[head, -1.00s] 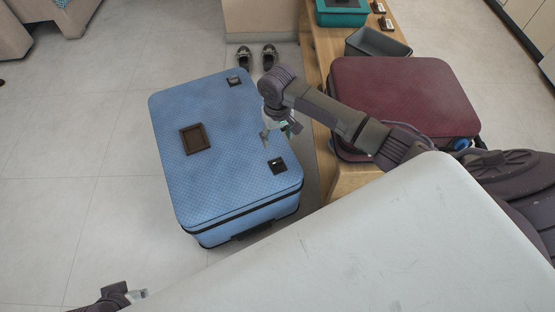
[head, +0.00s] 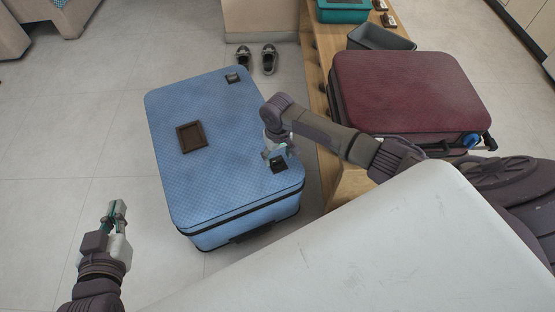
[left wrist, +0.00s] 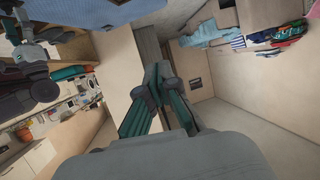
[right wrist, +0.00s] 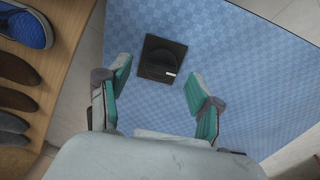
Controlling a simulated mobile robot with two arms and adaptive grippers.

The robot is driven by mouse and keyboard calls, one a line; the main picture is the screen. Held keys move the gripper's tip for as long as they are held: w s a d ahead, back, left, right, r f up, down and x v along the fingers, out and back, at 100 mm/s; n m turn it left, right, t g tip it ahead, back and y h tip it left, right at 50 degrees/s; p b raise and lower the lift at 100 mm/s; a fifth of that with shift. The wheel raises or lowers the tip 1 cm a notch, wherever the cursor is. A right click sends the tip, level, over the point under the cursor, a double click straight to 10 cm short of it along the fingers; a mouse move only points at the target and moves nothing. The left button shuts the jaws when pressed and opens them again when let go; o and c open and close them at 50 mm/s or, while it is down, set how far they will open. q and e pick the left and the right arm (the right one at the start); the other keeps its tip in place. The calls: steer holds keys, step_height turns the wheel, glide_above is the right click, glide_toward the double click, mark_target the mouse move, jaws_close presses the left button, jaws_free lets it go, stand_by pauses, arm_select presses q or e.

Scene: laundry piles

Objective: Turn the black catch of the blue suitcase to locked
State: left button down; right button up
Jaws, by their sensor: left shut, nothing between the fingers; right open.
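The blue suitcase (head: 215,185) lies flat on the floor with its lid up. A black catch (head: 279,165) sits near its front right corner; in the right wrist view it is a dark square plate (right wrist: 162,60) with a round knob and a small white mark at its lower right. A second dark catch (head: 232,77) is at the far right corner. My right gripper (head: 275,152) is open and empty just above the near catch, its fingers apart on either side of it. My left gripper (head: 117,206) is shut and empty, left of the suitcase.
A brown square frame (head: 192,137) lies on the lid. A dark red suitcase (head: 405,90) lies on a wooden bench (head: 318,50) at the right, beside a grey bin (head: 380,38). Shoes (head: 256,59) stand behind the blue suitcase. The floor at left is clear.

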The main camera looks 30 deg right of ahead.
steer(key=shift+f, duration=0.75)
arm_select(q)
steer(key=r, duration=0.1)
steer(key=r+t, duration=0.1)
steer(key=w+r+t, duration=0.1)
steer(key=shift+w+d+h, duration=0.1)
steer(key=shift+d+h, duration=0.2)
steer(key=shift+d, duration=0.05)
